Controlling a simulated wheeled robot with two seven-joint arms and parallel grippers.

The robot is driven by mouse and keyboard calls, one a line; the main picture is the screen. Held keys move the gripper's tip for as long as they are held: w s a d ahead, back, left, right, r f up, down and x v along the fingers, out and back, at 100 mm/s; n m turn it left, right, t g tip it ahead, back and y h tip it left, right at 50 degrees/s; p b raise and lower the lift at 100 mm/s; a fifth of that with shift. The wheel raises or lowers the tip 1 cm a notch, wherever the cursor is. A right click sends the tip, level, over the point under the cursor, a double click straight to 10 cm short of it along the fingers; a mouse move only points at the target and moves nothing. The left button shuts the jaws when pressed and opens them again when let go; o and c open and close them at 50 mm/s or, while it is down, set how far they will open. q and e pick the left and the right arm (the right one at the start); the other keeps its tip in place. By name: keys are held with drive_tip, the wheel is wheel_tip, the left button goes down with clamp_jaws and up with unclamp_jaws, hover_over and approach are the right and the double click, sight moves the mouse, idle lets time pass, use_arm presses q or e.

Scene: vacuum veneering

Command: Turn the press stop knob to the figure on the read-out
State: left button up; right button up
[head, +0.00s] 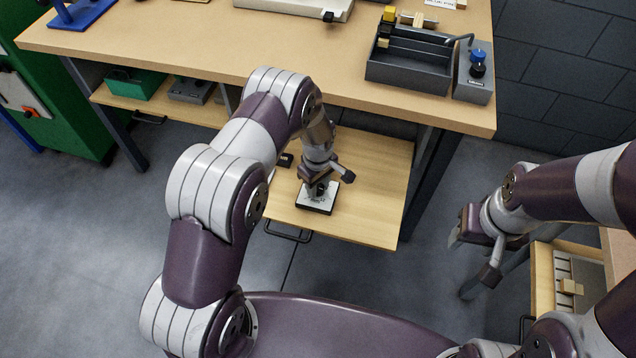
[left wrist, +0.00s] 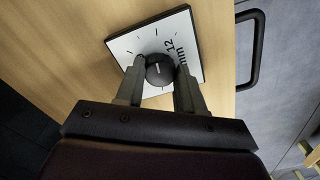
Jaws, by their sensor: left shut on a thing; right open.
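The press stop knob is a round black knob (left wrist: 158,69) with a pale pointer line, set on a white dial plate (left wrist: 122,48) with tick marks and the print "12" and "mm". The dial plate (head: 326,203) lies on a pulled-out wooden shelf under the bench. My left gripper (head: 320,187) reaches down over it; in the left wrist view its fingers (left wrist: 160,78) are shut on the knob from both sides. My right gripper (head: 462,240) hangs open and empty over the floor at the right. I cannot make out a read-out figure.
The wooden shelf (head: 380,190) has a dark handle (head: 288,234) at its front. The workbench top (head: 200,45) is above it, with a grey tray (head: 405,78) and a grey box with a blue knob (head: 474,80). A drawer unit (head: 545,280) stands at the lower right.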

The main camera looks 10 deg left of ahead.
sight(318, 187)
use_arm(q)
drive_tip(key=shift+n, duration=0.9)
drive_tip(key=o, duration=1)
drive_tip(key=shift+o, duration=0.2)
drive_tip(key=shift+r, duration=0.1)
wheel_tip(318, 187, up, 13)
drive_tip(key=p, duration=0.1)
drive_tip(key=shift+f, duration=0.2)
